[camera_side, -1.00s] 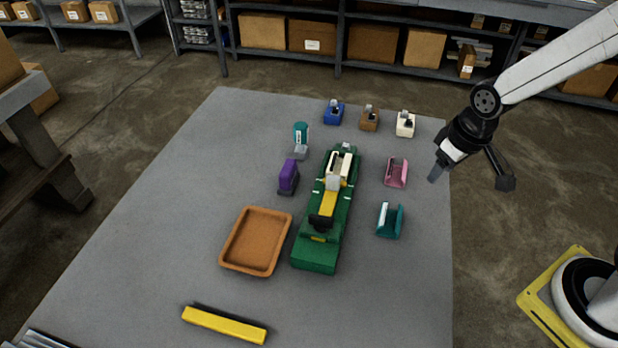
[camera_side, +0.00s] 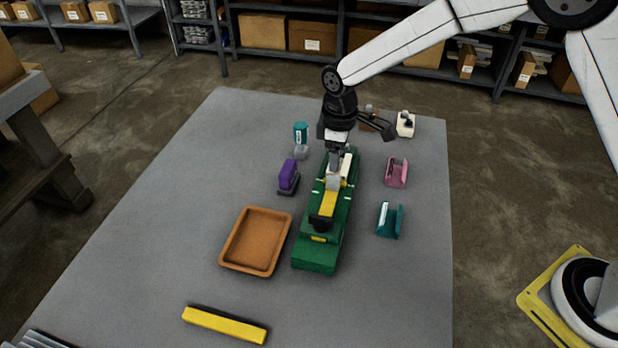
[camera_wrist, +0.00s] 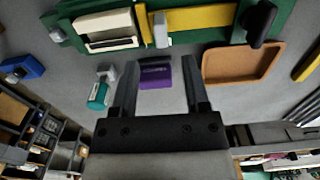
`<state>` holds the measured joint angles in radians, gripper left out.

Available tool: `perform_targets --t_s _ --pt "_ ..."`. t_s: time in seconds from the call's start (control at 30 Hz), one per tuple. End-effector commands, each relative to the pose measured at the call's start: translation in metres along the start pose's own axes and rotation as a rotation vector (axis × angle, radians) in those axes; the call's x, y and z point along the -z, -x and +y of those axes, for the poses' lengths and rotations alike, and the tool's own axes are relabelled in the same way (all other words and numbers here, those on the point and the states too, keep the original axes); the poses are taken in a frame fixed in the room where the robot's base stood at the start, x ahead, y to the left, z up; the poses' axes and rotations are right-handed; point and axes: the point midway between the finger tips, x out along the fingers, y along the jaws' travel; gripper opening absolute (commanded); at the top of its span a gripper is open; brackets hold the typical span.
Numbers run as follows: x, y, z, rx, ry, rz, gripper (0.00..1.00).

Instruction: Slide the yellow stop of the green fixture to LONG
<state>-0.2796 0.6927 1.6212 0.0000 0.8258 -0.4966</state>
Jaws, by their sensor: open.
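The green fixture (camera_side: 318,255) lies lengthwise on the grey table and crosses the top of the wrist view (camera_wrist: 285,22). It carries a cream block (camera_wrist: 108,30), a narrow yellow crosspiece (camera_wrist: 143,25), a grey block (camera_wrist: 160,30), a long yellow bar (camera_wrist: 203,18) and a black knob (camera_wrist: 262,22). I cannot tell for certain which yellow part is the stop. No LONG mark is readable. My gripper (camera_side: 336,163) is over the far half of the fixture, near the cream and grey blocks. Its fingers (camera_wrist: 160,57) are apart with nothing held between them; contact cannot be told.
A purple-topped block (camera_side: 289,176) and a teal-topped item (camera_side: 301,133) stand left of the fixture. An orange tray (camera_side: 227,247) and a loose yellow bar (camera_side: 225,325) lie nearer. Pink (camera_side: 397,172) and teal (camera_side: 389,221) holders stand right. The table's front right is clear.

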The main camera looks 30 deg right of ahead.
Motion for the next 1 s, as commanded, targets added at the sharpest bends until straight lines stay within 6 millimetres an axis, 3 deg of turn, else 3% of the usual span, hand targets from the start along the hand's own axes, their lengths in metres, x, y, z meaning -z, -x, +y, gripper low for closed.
perform_targets --t_s 0.43,1.0 --pt "0.003 -0.01 -0.001 0.001 0.01 -0.003 0.59" --pt "0.002 -0.071 0.0 -0.001 0.009 -0.003 0.59"
